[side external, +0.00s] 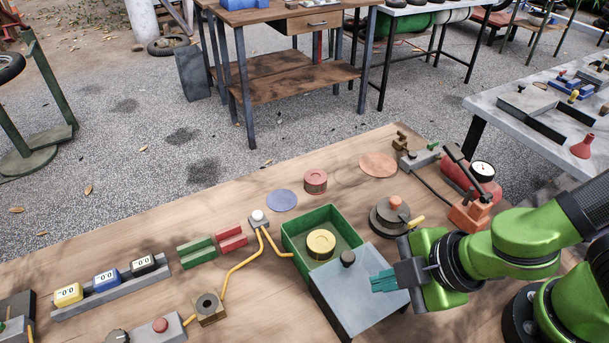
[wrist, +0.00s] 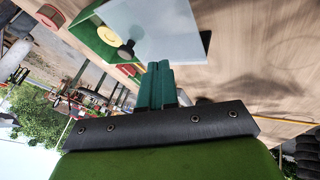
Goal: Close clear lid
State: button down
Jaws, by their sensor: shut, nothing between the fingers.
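A clear, greyish lid (side external: 362,294) with a dark round knob (side external: 348,258) sits at the front right of a green box (side external: 290,236). The box is open over its back part, and a yellow round piece (side external: 321,243) shows inside. My gripper (side external: 378,281) is shut and empty, with its green fingers over or beside the lid's right part, right of the knob; I cannot tell whether they touch it. In the wrist view the lid (wrist: 165,30) and knob (wrist: 126,50) lie just beyond the shut fingertips (wrist: 160,68).
A yellow cable (side external: 240,262) and white button (side external: 259,217) lie to the left. A red disc piece (side external: 315,181) stands behind.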

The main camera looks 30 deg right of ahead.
aim_at(343, 271)
jog(key=shift+x, duration=1.2)
jog(key=shift+w+d+f, duration=0.15)
jog(key=shift+w, duration=0.8)
jog(key=shift+w+d+f, duration=0.1)
jog(key=shift+w+d, duration=0.1)
jog(key=shift+w, duration=0.75)
jog(key=w, duration=1.3)
jog(key=shift+w, duration=0.25)
